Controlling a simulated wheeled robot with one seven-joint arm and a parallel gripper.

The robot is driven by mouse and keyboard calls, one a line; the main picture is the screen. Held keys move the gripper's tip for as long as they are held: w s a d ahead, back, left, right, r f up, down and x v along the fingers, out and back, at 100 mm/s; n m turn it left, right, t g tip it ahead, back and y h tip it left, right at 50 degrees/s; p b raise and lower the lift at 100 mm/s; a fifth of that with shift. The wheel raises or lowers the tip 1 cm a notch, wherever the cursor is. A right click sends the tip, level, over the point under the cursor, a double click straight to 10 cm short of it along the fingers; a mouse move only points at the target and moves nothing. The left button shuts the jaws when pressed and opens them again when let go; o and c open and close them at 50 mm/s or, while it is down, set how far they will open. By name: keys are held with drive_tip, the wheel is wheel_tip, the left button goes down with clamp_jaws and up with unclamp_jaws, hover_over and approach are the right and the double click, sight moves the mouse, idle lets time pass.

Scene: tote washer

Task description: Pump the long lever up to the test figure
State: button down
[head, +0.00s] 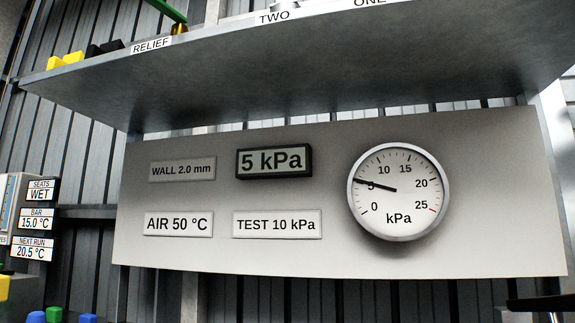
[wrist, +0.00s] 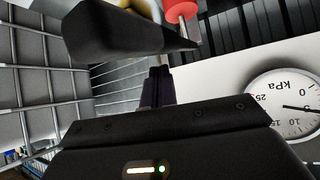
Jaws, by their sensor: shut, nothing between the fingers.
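In the head view the pressure dial (head: 397,192) has its needle near 5 kPa. The digital readout (head: 274,161) shows 5 kPa, and a plate (head: 277,224) below it reads TEST 10 kPa. My gripper (wrist: 158,80) shows in the wrist view, shut with nothing between its fingers. A dark block-like part (wrist: 120,32) and a red knob (wrist: 180,10) are beyond the fingertips; I cannot tell whether either belongs to the long lever. The lever is not clearly seen in the head view. The dial (wrist: 292,104) also shows at the wrist view's right edge.
A metal shelf (head: 300,70) juts out above the gauge panel (head: 190,255), with a RELIEF label and yellow and black pieces on it. Small plates read WALL 2.0 mm (head: 182,169) and AIR 50 °C (head: 178,223). Status displays (head: 38,220) stand at the left.

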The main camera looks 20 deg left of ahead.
wheel_tip(320, 180, down, 10)
drive_tip(key=b, duration=0.8)
drive_tip(key=shift+b, duration=0.4)
idle(0.4)
wheel_tip(320, 180, up, 10)
drive_tip(key=p, duration=1)
drive_tip(key=shift+r+p, duration=0.1)
drive_tip(key=shift+p, duration=0.3)
idle(1.6)
